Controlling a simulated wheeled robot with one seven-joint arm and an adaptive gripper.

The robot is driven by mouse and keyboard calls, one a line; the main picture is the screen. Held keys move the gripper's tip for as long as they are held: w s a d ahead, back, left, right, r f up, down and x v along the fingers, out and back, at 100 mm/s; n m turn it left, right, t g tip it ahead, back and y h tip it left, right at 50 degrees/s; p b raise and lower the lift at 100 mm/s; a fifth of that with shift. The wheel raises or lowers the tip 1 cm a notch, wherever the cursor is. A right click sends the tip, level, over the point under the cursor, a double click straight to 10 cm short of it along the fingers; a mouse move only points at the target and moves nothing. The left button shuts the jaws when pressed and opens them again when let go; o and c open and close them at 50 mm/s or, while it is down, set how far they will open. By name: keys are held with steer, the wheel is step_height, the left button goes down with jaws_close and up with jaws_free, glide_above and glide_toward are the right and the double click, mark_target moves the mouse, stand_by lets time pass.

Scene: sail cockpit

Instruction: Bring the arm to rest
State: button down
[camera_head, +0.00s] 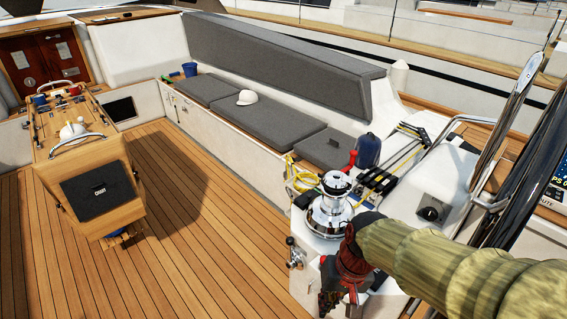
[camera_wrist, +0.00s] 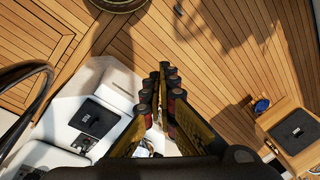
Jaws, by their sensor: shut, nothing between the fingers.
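My arm reaches in from the right of the head view in an olive sleeve. My gripper (camera_head: 336,297) hangs at its end, pointing down in front of the white winch console (camera_head: 305,262), just below the chrome winch (camera_head: 331,207). In the wrist view, my gripper (camera_wrist: 161,88) points away over the deck, its dark fingers with rounded red-and-black pads brought together. It is shut and holds nothing. In the head view the forearm covers part of the console.
The teak deck (camera_head: 185,240) is clear between the console and the wooden cockpit table (camera_head: 112,182). Steel rails (camera_head: 497,130) stand close to my arm on the right. Lines and clutches (camera_head: 385,178) lie behind the winch. A white hat (camera_head: 247,97) rests on the grey bench cushions.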

steer(key=s+d+r+t+h, duration=0.2)
steer(key=s+d+r+t, duration=0.3)
steer(key=d+r, duration=0.4)
step_height(320, 180, up, 4)
steer(key=shift+s+f, duration=0.15)
steer(key=shift+s, duration=0.15)
